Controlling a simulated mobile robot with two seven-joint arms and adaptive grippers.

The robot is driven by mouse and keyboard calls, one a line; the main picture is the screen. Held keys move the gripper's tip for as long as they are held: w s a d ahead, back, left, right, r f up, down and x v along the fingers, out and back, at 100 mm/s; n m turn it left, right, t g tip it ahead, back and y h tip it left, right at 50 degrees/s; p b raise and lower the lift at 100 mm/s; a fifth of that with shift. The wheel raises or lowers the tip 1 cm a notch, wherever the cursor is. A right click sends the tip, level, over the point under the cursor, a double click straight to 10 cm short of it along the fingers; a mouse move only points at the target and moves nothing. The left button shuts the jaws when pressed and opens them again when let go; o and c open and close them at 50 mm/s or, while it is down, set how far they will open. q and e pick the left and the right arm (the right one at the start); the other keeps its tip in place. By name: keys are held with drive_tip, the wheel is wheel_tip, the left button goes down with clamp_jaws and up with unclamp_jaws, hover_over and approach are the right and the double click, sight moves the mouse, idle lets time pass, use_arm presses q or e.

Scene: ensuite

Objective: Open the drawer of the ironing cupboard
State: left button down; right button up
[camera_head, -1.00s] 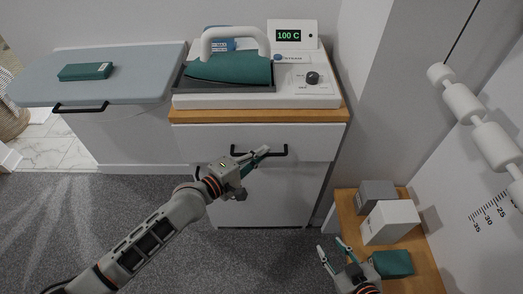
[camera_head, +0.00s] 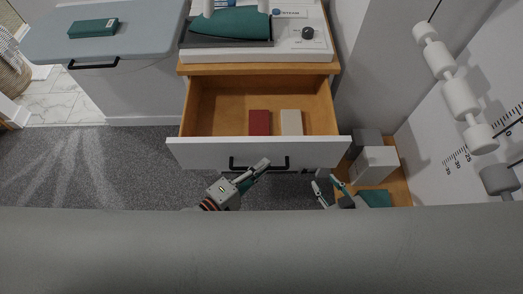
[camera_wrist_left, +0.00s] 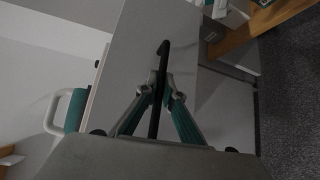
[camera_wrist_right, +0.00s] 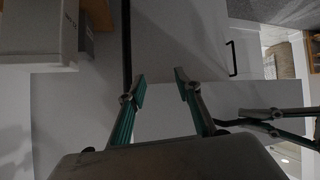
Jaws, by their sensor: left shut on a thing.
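The drawer (camera_head: 258,154) of the ironing cupboard is pulled well out, with its white front towards me and its wooden inside showing. A red box (camera_head: 259,122) and a cream box (camera_head: 291,122) lie in it. My left gripper (camera_head: 256,170) is at the black bar handle (camera_head: 274,167) on the drawer front. In the left wrist view the fingers (camera_wrist_left: 160,88) are closed around the handle (camera_wrist_left: 155,112). My right gripper (camera_head: 329,188) is open and empty, right of the drawer front; its parted fingertips (camera_wrist_right: 160,82) show in the right wrist view.
An iron (camera_head: 230,24) sits on the cupboard top. A grey-blue board (camera_head: 140,40) with a green box (camera_head: 93,27) is at left. A low wooden shelf with a white box (camera_head: 374,165) is at right. My own grey body part covers the bottom.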

use_arm(q)
drive_tip(key=shift+s, duration=0.9)
use_arm(e)
drive_tip(key=shift+s+f, duration=0.15)
drive_tip(key=shift+s, duration=0.5)
use_arm(q)
drive_tip(key=c, duration=2.5)
unclamp_jaws()
drive_tip(key=shift+c, duration=0.2)
drive_tip(key=shift+o, duration=0.5)
use_arm(e)
drive_tip(key=shift+w+r, duration=0.2)
use_arm(q)
drive_tip(key=v, duration=1.2)
